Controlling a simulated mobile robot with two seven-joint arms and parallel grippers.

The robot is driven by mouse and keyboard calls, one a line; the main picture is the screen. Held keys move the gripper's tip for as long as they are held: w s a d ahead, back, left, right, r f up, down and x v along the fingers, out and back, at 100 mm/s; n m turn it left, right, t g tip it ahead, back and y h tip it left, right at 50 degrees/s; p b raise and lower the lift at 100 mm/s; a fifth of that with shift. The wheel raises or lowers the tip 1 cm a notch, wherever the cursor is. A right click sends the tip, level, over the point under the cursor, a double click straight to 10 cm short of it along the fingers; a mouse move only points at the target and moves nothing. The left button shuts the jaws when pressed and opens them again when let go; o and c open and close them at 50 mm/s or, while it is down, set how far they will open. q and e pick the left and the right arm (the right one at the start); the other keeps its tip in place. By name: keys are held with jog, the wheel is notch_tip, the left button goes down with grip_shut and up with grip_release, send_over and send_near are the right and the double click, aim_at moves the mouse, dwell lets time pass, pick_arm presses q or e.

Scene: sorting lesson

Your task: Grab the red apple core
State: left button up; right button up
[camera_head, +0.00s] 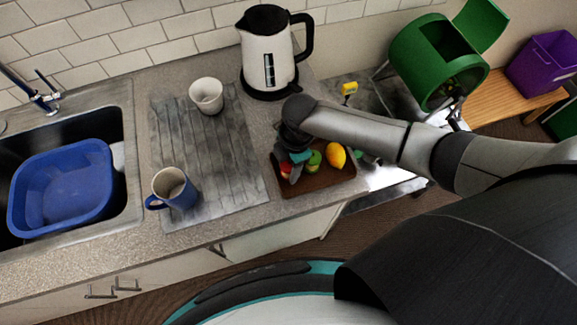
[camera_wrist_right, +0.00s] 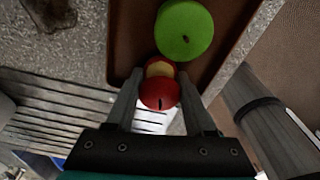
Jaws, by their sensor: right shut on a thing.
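The red apple core (camera_wrist_right: 160,94), with pale flesh at its bitten middle, lies between the two fingers of my right gripper (camera_wrist_right: 158,100) in the right wrist view. My right gripper (camera_head: 291,172) is shut on it over the left part of the brown tray (camera_head: 318,183). In the head view only a bit of the red core (camera_head: 285,168) shows beside the fingers. My left gripper is not in view.
A green apple (camera_head: 313,162) and a yellow lemon (camera_head: 336,155) are in the tray beside my gripper. A kettle (camera_head: 268,60), white cup (camera_head: 206,95) and blue mug (camera_head: 175,190) stand on the left.

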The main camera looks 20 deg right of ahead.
grip_shut()
jog(key=shift+r, duration=0.1)
